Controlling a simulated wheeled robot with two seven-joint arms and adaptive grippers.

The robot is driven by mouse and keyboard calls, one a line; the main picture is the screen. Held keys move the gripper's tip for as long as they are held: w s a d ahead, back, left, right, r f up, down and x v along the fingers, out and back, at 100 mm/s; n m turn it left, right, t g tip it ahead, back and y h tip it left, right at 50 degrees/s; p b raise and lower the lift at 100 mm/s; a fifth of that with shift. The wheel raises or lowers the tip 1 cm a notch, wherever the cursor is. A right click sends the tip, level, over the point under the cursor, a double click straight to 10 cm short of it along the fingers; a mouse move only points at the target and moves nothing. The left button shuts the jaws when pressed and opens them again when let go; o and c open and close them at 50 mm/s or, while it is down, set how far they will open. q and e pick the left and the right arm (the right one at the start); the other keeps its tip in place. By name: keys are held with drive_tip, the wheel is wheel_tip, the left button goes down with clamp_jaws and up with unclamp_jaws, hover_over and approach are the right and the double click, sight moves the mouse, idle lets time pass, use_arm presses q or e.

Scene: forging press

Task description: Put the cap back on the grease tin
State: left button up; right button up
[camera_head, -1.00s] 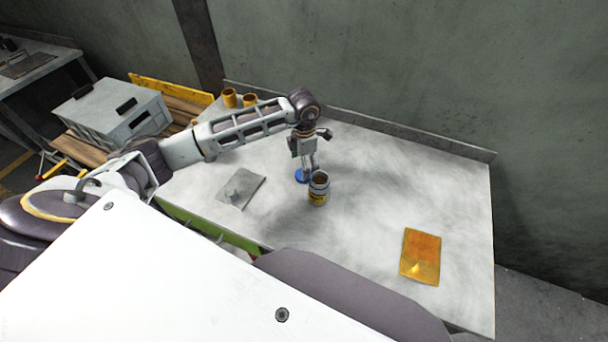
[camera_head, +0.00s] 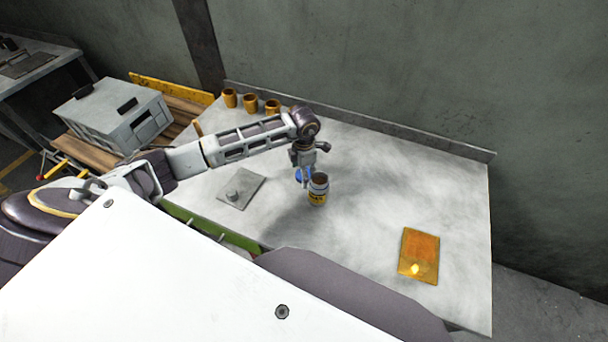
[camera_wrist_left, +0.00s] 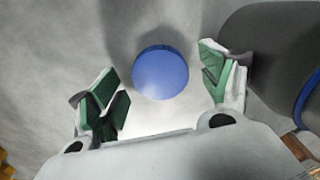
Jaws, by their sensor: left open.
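The blue cap (camera_head: 298,178) lies on the table just left of the grease tin (camera_head: 318,195). The tin stands upright with a yellow label and an open, dark top. My left gripper (camera_head: 303,181) points down over the cap. In the left wrist view the cap (camera_wrist_left: 160,73) shows as a round blue disc between the spread green-padded fingers of my left gripper (camera_wrist_left: 163,88), clear of both. A large dark shape at that view's right edge is cut off, and I cannot tell if it is the tin. My right gripper is not in view.
A grey plate with a knob (camera_head: 240,188) lies left of the tin. An orange-yellow sheet (camera_head: 420,256) lies at the right front. Several yellow cups (camera_head: 250,102) stand at the back left. A grey box (camera_head: 118,115) stands beyond the table's left side. The table's right half is mostly clear.

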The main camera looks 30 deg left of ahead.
use_arm(q)
drive_tip(key=c, duration=1)
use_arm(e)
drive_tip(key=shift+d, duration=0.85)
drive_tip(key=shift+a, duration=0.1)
use_arm(q)
drive_tip(key=shift+r, duration=0.85)
wheel_tip(320, 180, up, 7)
drive_tip(key=shift+f+b, duration=0.1)
drive_tip(key=shift+b, duration=0.4)
drive_tip(key=shift+r, duration=0.8)
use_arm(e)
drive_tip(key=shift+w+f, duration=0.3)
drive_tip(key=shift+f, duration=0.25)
